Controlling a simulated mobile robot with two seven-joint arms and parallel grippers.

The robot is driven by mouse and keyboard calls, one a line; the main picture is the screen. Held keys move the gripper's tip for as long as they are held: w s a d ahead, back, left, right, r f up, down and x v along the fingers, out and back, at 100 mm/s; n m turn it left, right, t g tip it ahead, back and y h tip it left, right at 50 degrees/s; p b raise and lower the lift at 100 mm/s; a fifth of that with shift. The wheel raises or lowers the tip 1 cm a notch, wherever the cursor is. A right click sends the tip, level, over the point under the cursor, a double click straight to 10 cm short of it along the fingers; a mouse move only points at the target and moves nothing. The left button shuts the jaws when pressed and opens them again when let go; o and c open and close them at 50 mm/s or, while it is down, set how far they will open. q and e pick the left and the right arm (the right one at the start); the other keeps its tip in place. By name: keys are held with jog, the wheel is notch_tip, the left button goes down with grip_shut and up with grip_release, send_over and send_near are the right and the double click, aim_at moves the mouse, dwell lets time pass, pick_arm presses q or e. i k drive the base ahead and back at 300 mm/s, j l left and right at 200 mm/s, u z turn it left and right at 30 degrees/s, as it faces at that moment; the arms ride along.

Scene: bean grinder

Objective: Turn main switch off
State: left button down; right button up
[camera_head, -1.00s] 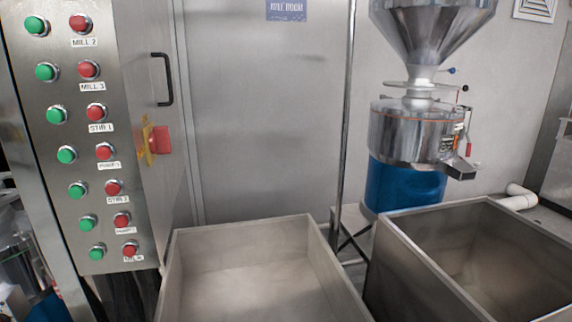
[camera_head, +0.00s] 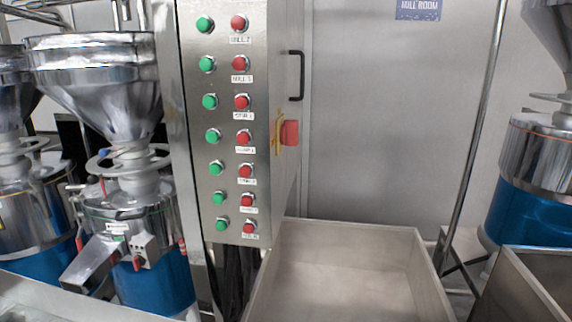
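A red rotary switch (camera_head: 289,132) on a yellow plate (camera_head: 278,133) sticks out from the right side face of the steel control cabinet (camera_head: 222,262). It sits below a black door handle (camera_head: 297,76). From this angle I cannot read the switch's position. The cabinet's front carries a column of green buttons (camera_head: 212,136) and a column of labelled red buttons (camera_head: 243,139). Neither of my grippers shows in the head view.
An open steel bin (camera_head: 424,264) stands below the switch, with another bin (camera_head: 541,301) at the lower right. Grinders with blue bases stand at left (camera_head: 160,280) and right (camera_head: 515,213). A thin pole (camera_head: 474,140) rises before the grey door (camera_head: 385,120).

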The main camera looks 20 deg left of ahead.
aim_at(288, 131)
jog(key=l+u, duration=0.35)
jog(key=u, duration=0.15)
jog(key=k+l+u, duration=0.15)
jog(key=u, duration=0.3)
jog(key=l, duration=0.15)
